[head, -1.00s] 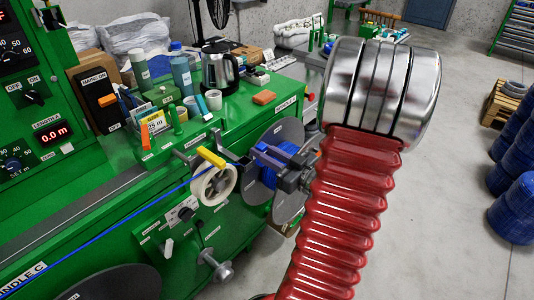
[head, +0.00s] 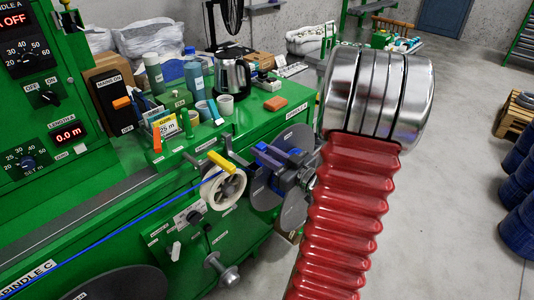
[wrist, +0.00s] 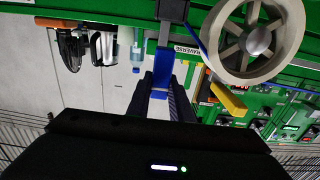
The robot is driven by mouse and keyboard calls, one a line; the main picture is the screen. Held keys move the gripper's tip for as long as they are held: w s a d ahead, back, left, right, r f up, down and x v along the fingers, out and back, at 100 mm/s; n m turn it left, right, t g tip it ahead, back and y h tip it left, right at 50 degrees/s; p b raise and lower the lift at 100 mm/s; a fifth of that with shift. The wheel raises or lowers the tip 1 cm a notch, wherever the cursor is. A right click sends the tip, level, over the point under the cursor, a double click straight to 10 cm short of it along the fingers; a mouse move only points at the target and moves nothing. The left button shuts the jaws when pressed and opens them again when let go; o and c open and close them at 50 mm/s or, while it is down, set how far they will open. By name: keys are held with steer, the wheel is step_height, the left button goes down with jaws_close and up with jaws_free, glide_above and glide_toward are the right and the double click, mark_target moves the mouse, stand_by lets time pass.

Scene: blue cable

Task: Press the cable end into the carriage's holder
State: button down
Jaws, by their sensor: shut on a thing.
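The blue cable (head: 130,218) runs from the lower left up to the pale guide wheel (head: 208,188) beside the yellow handle (head: 219,160) on the green machine. My gripper (head: 283,166) is just right of the wheel, in front of a grey spool disc. The guide wheel (wrist: 240,67) is to the right there. The holder is not clearly distinguishable, nor whether the cable end touches it.
A grey spool disc (head: 293,212) is close behind my gripper. Concrete floor (head: 430,220) is open to the right, with blue coils (head: 518,205) beyond.

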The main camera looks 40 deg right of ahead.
steer(key=shift+w+f, duration=0.35)
steer(key=shift+w, duration=0.55)
steer(key=shift+w+f, duration=0.35)
steer(key=shift+w, duration=0.55)
steer(key=shift+s, duration=0.15)
steer(key=shift+f, duration=2.1)
stand_by(2.5)
steer(key=c, duration=1.5)
jaws_free()
steer(key=shift+s, duration=0.1)
